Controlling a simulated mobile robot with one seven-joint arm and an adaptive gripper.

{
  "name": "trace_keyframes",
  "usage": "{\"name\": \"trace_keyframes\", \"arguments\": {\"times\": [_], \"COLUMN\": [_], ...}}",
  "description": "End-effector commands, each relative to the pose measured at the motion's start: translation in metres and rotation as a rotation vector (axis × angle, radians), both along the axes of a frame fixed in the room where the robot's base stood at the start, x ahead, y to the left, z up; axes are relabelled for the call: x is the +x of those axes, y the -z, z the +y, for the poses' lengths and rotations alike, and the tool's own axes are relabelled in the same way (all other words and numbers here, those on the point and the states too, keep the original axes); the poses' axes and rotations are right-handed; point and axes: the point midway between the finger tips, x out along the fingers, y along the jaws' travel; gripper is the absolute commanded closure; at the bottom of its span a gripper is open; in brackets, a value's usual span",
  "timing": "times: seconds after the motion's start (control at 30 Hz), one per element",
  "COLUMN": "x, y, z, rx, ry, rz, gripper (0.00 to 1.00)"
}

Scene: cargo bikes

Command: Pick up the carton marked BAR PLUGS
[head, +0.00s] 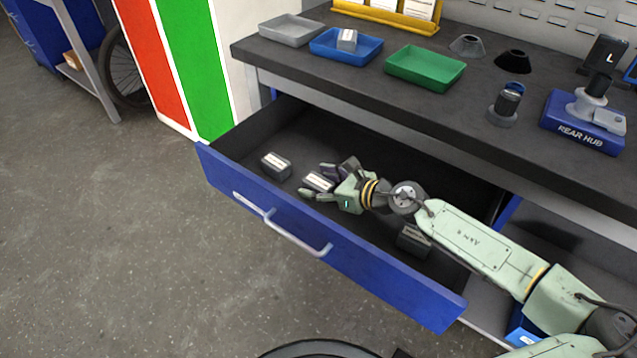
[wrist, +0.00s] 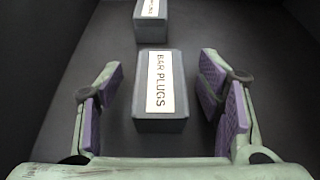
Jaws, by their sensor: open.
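The carton marked BAR PLUGS (wrist: 160,90) is a grey box with a white label on top. It lies on the floor of the open drawer, and in the head view it shows as a small box (head: 318,182). My gripper (head: 314,181) is open, with its purple-padded fingers on either side of this carton. In the wrist view gaps show between the carton and the fingers on both sides. Whether the fingers reach down to its sides is hard to tell.
A second carton (head: 276,165) lies farther left in the drawer (head: 300,238); its label is cut off in the wrist view (wrist: 151,22). A third carton (head: 413,241) lies beneath my arm. The workbench (head: 400,103) with trays overhangs the drawer's back.

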Motion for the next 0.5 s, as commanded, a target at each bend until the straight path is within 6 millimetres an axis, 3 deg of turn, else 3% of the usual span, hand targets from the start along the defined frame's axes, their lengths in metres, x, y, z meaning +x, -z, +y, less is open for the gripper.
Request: {"name": "trace_keyframes", "arguments": {"times": [0.27,0.5], "x": [0.0024,0.0022], "y": [0.0023,0.002], "z": [0.0025,0.0024], "rx": [0.0,0.0], "ry": [0.001,0.001], "rz": [0.0,0.0], "gripper": [0.39,0.55]}}
